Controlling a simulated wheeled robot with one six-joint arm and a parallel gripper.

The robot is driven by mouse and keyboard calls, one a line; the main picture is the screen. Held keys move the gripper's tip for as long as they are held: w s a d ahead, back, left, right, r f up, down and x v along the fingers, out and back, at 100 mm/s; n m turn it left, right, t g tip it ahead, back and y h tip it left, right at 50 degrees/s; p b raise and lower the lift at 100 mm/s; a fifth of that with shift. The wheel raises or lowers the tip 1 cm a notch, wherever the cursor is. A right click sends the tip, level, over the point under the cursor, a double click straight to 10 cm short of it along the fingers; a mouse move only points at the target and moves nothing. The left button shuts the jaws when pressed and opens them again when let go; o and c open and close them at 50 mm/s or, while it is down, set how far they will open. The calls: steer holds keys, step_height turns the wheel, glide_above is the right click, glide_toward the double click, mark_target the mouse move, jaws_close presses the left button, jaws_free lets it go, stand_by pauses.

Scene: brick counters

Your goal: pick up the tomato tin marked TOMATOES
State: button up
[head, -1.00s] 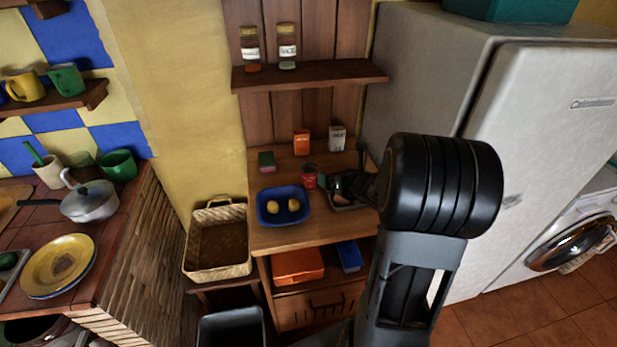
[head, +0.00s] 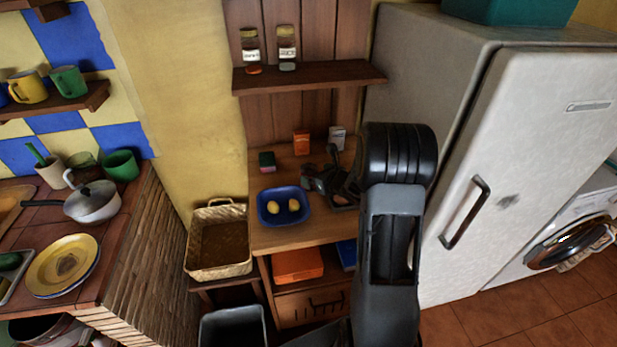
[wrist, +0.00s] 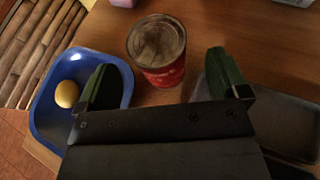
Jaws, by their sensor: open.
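The tin (wrist: 157,50) is red with a bare metal lid and stands upright on the wooden counter (wrist: 215,22) in the wrist view. Its label is too blurred to read. My gripper (wrist: 160,66) is open, with one green finger to the left of the tin and one to the right. The tin stands between and slightly beyond the fingertips, with gaps on both sides. In the head view my gripper (head: 318,174) is over the counter and hides the tin.
A blue tray (head: 270,220) with two yellow, egg-like things is close on the left. A dark grey tray (wrist: 285,122) is close on the right. An orange box (head: 301,142), a white box (head: 337,138) and a sponge (head: 267,161) stand behind. The fridge (head: 420,90) is at right.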

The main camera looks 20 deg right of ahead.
mark_target(309, 172)
steer(key=shift+p+x, duration=0.6)
steer(key=shift+x, duration=1.6)
steer(key=shift+a, duration=0.1)
steer(key=shift+r, duration=0.1)
steer(key=c, duration=1.2)
